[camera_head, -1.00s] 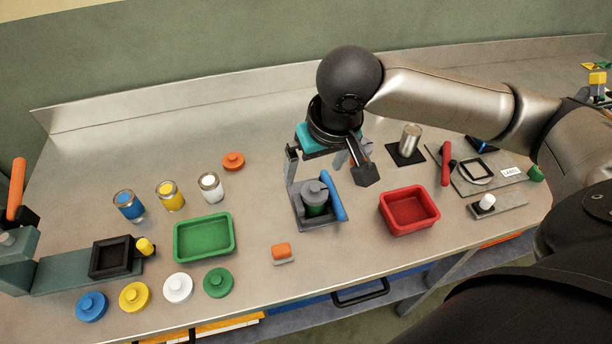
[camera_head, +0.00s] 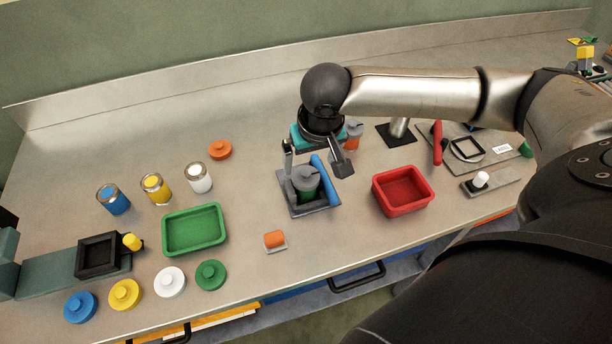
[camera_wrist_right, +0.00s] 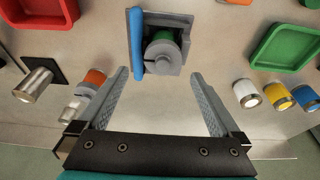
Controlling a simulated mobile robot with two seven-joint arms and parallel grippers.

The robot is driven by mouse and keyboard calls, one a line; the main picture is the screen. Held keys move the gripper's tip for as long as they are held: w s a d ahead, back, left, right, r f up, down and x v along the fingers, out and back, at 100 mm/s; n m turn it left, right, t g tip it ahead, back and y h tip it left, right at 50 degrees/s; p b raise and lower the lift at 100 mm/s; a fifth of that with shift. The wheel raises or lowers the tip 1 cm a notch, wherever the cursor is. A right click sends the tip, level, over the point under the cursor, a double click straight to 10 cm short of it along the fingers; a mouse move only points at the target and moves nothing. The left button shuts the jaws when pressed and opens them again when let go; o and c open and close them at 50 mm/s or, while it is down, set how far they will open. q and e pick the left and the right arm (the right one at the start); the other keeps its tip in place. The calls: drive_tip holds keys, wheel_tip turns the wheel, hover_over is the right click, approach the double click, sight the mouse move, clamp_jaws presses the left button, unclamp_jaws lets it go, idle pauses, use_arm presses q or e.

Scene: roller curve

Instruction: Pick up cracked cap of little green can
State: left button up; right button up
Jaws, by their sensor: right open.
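The little green can (camera_head: 307,195) stands in a grey holder (camera_head: 322,209) with a blue bar along its right side. A grey cap (camera_head: 306,177) with a raised knob sits on top of it; no crack can be made out at this size. The wrist view also shows the cap (camera_wrist_right: 160,58), with a strip of green can (camera_wrist_right: 164,36) beyond it. My right gripper (camera_head: 317,160) is open and empty, just behind and above the can. In the wrist view, its fingertips (camera_wrist_right: 160,75) are spread wide with the cap ahead between them, apart from both. My left gripper is out of view.
A red tray (camera_head: 403,207) stands right of the holder and a green tray (camera_head: 194,249) left. An orange-and-grey block (camera_head: 275,240) lies in front. An orange can (camera_head: 354,137) and a metal cylinder (camera_head: 398,128) stand behind to the right. Paint cans and coloured lids fill the left.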

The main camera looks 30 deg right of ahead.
sight(306, 173)
drive_tip(key=x, duration=0.4)
drive_tip(key=shift+a+b, duration=0.25)
drive_tip(key=shift+b, duration=0.05)
drive_tip(key=shift+f, duration=0.3)
drive_tip(key=shift+w, duration=0.1)
drive_tip(key=c, duration=1.5)
drive_tip(key=shift+r, duration=0.1)
